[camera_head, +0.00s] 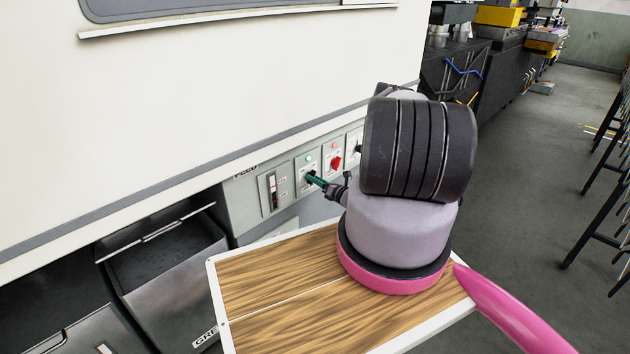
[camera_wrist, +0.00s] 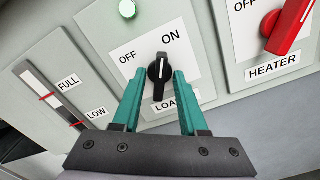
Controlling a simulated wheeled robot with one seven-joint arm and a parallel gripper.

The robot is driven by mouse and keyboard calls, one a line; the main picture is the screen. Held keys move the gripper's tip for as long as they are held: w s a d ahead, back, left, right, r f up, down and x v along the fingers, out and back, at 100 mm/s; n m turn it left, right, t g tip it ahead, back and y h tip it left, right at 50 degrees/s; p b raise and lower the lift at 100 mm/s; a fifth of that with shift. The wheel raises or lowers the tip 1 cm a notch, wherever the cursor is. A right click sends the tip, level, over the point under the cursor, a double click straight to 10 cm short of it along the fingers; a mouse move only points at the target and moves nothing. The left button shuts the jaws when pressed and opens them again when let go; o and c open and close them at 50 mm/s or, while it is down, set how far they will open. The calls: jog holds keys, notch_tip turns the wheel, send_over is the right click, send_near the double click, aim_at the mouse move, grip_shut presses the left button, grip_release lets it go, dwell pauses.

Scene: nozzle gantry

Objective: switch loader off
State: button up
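The loader switch is a black rotary knob (camera_wrist: 159,78) on a white plate, marked OFF at left, ON at right and LOADER below. Its white pointer mark leans toward ON. A green lamp (camera_wrist: 127,9) above it looks lit; it also shows in the head view (camera_head: 309,158). My gripper (camera_wrist: 160,84) has teal fingers, one on each side of the knob with visible gaps, so it is open. Whether the tips reach past the knob's face is unclear. In the head view my gripper (camera_head: 316,180) is at the panel and largely covers the knob.
A red heater switch (camera_wrist: 290,27) sits close at right of the loader plate. A FULL/LOW level gauge (camera_wrist: 52,95) is at left. Below the panel are a grey bin (camera_head: 165,260) and, near my arm, a wood-topped surface (camera_head: 275,290). Open floor (camera_head: 550,150) lies at right.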

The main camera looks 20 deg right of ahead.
grip_shut()
jog(key=shift+n, duration=0.4)
jog(key=n, duration=1.1)
dwell(0.3)
jog(key=shift+o, duration=1.2)
grip_release()
